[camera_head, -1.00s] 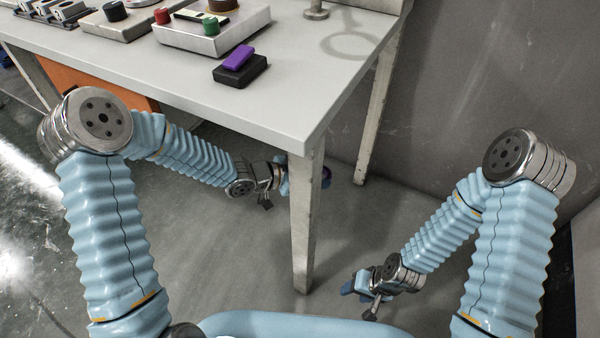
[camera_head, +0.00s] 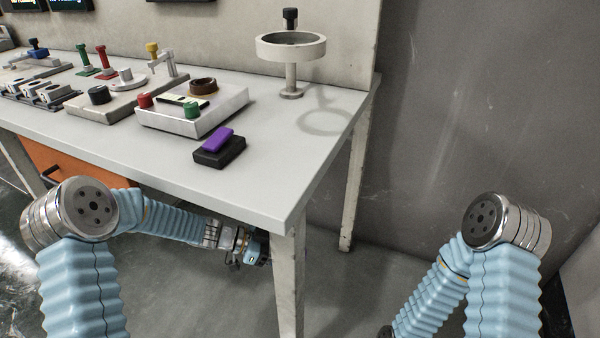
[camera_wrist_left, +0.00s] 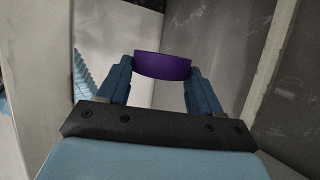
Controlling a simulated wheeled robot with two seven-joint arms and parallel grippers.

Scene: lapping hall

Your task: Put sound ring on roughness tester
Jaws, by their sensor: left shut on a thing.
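My left gripper (camera_wrist_left: 160,85) is shut on a purple ring (camera_wrist_left: 162,66), seen edge-on between its fingertips in the left wrist view. In the head view this gripper (camera_head: 258,247) is low, beside and below the tabletop's front edge near the right front leg; the ring is hardly visible there. No label marks the roughness tester. On the table stand a grey box (camera_head: 213,121) with red and green knobs, a small display and a brown ring on top, and a grey base (camera_head: 100,108) with a black knob. My right gripper is outside the head view.
The table (camera_head: 272,190) has free room at its front right. A black block (camera_head: 220,155) with a purple top lies there. A round dish on a stand (camera_head: 291,80) is at the back right. The table leg (camera_head: 290,285) is close to my left gripper.

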